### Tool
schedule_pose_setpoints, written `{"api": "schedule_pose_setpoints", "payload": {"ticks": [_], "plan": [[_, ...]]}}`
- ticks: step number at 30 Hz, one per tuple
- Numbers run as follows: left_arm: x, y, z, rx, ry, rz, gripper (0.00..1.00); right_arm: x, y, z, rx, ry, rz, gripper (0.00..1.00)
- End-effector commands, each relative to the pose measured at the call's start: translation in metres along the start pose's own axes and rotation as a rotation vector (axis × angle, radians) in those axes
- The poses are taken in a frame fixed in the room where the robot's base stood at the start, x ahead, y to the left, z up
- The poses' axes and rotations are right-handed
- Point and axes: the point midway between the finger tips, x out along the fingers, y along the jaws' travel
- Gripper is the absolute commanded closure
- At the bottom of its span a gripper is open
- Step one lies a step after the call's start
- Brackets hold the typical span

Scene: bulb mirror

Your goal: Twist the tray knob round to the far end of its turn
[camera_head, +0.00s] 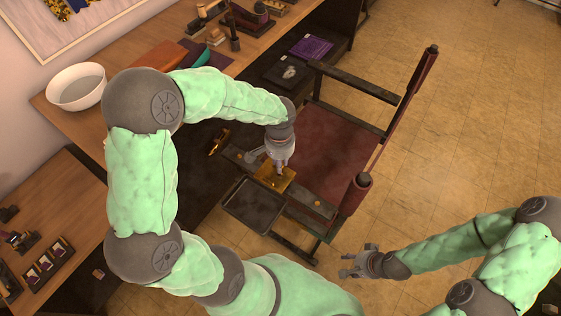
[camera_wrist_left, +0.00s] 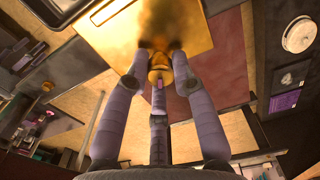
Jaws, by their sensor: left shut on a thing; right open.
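The tray (camera_head: 254,206) is a dark, shallow rectangle at the front of the red-seated chair. The tray knob is a small golden knob on a square golden plate (camera_head: 284,179) beside the tray. In the left wrist view the knob (camera_wrist_left: 159,72) sits between my fingertips, in front of the golden plate (camera_wrist_left: 143,22). My left gripper (camera_head: 278,171) reaches down to the plate and is shut on the knob; its fingers partly hide it in the head view. My right gripper (camera_head: 362,262) is open and empty over the floor, right of the tray.
The chair's red seat (camera_head: 335,142) and dark wooden arms lie behind the plate. A wooden counter (camera_head: 140,63) with a white bowl (camera_head: 77,87) runs along the left. Another table with small items (camera_head: 44,267) is at lower left. The tiled floor on the right is mostly clear.

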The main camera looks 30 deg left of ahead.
Motion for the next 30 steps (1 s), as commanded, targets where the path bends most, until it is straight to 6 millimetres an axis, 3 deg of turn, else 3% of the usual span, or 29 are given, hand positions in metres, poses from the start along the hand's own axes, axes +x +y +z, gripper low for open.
{"api": "schedule_pose_setpoints", "payload": {"ticks": [30], "plan": [[0.000, 0.000, 0.002, 0.421, -0.005, 0.002, 1.00, -0.028, -0.010, 0.001, 0.000, 0.000, 0.000, 0.52]]}}
